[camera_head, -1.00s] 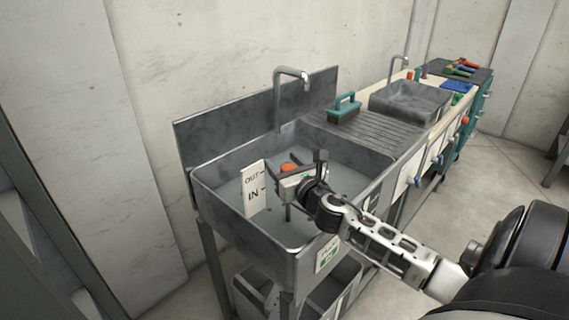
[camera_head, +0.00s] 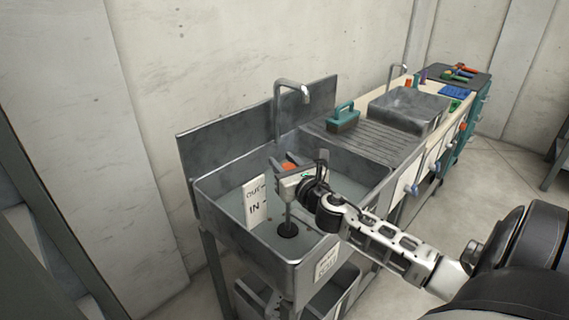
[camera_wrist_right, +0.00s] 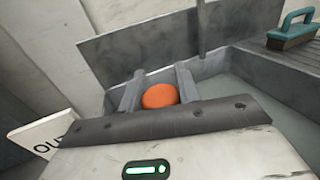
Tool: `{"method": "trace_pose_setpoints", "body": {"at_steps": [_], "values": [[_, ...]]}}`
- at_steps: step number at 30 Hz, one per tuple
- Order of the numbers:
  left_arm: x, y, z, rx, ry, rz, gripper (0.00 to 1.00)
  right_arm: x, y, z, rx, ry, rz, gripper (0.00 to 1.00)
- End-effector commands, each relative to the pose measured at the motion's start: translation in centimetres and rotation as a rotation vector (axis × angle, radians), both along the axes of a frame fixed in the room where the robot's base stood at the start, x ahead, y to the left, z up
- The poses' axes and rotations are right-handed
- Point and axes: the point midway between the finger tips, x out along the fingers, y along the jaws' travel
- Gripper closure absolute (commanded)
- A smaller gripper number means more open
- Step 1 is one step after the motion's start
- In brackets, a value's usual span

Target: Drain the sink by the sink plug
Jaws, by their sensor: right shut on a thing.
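The grey metal sink (camera_head: 222,222) stands in front of me with pale, still water in its basin. My right gripper (camera_head: 285,163) is over the basin, shut on the orange knob of the sink plug (camera_head: 289,167). In the right wrist view the orange knob (camera_wrist_right: 160,96) sits between the two fingers. Below the gripper a grey rod runs down to a round black disc (camera_head: 288,230). Whether the disc is clear of the drain I cannot tell. A white sign (camera_head: 256,201) marked OUT and IN stands upright beside the plug. My left gripper is out of view.
A tap (camera_head: 291,87) rises at the sink's back edge. A teal-handled brush (camera_head: 343,119) lies on the ribbed drainboard (camera_head: 375,142). A second grey basin (camera_head: 407,108) and a counter with coloured tools are farther right. Grey bins stand below the sink.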

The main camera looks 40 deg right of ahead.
Motion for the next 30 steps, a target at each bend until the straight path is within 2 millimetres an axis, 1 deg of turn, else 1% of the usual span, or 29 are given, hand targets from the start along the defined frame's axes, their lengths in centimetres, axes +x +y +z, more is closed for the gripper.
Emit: {"method": "trace_pose_setpoints", "body": {"at_steps": [1, 2, 3, 11, 14, 16, 20, 30], "values": [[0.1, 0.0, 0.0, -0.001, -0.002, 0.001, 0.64, 0.0, 0.0, 0.0, -0.001, 0.000, 0.000, 0.59], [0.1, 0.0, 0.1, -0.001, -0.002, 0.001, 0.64, 0.0, 0.0, 0.0, -0.001, 0.000, 0.000, 0.51], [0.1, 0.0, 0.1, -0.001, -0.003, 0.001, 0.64, 0.0, 0.0, -0.1, -0.001, 0.000, 0.000, 0.45], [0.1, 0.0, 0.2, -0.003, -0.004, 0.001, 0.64, -0.1, 0.0, -0.1, 0.000, 0.002, 0.000, 0.45], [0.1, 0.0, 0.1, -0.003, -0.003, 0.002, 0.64, -0.5, 0.1, -0.2, 0.001, 0.003, 0.001, 0.45], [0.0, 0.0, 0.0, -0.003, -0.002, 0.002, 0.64, -1.2, 0.3, -0.3, 0.001, 0.004, 0.001, 0.45], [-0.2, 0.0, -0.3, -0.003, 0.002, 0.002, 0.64, -3.5, 0.9, -0.4, 0.000, 0.005, 0.002, 0.45], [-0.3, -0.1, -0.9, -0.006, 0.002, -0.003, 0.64, -10.9, 2.6, -0.4, 0.002, 0.006, 0.000, 0.45]]}}
